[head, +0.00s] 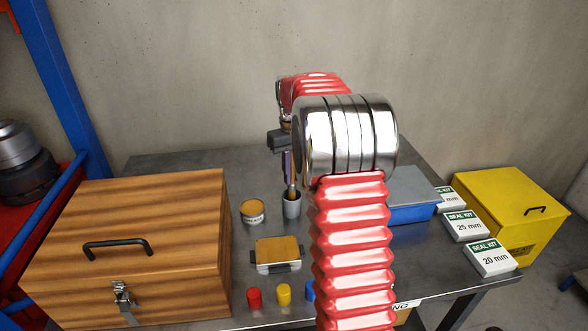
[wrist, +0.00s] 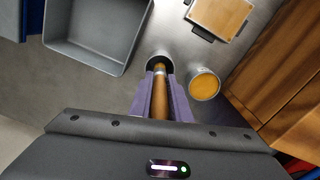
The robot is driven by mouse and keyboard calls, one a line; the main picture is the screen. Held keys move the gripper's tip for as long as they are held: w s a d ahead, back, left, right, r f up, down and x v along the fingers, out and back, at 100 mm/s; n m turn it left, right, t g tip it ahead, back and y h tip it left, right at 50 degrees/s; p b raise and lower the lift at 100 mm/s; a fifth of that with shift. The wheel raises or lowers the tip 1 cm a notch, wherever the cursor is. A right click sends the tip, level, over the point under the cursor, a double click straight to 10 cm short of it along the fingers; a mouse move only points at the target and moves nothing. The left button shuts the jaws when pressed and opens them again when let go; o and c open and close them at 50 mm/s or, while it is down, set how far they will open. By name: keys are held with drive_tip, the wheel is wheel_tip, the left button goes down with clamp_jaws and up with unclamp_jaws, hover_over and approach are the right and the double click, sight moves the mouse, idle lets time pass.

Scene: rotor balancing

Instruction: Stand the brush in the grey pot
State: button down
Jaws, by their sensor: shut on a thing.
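My gripper (head: 286,165) is shut on the brush, its purple fingers on either side of the wooden handle, as the wrist view (wrist: 160,90) also shows. The brush (wrist: 161,103) has a brown handle and a pale metal band; in the head view its lower part (head: 292,190) shows just below the fingers. The grey pot (head: 291,208) stands upright on the table, directly under the brush. In the wrist view the pot's dark mouth (wrist: 152,63) surrounds the brush's far end. How deep the brush reaches is hidden.
A tin of orange stuff (head: 252,212) stands close left of the pot. A small orange-topped tray (head: 278,251), coloured caps (head: 254,297) and a wooden box (head: 130,250) lie nearer left. A blue-grey bin (head: 410,212), seal kit boxes (head: 465,226) and a yellow box (head: 512,213) are right.

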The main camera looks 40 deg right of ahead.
drive_tip(key=shift+f, duration=1.2)
drive_tip(key=c, duration=1.6)
unclamp_jaws()
wheel_tip(320, 180, up, 14)
drive_tip(key=shift+f, duration=0.15)
drive_tip(key=shift+s, duration=0.1)
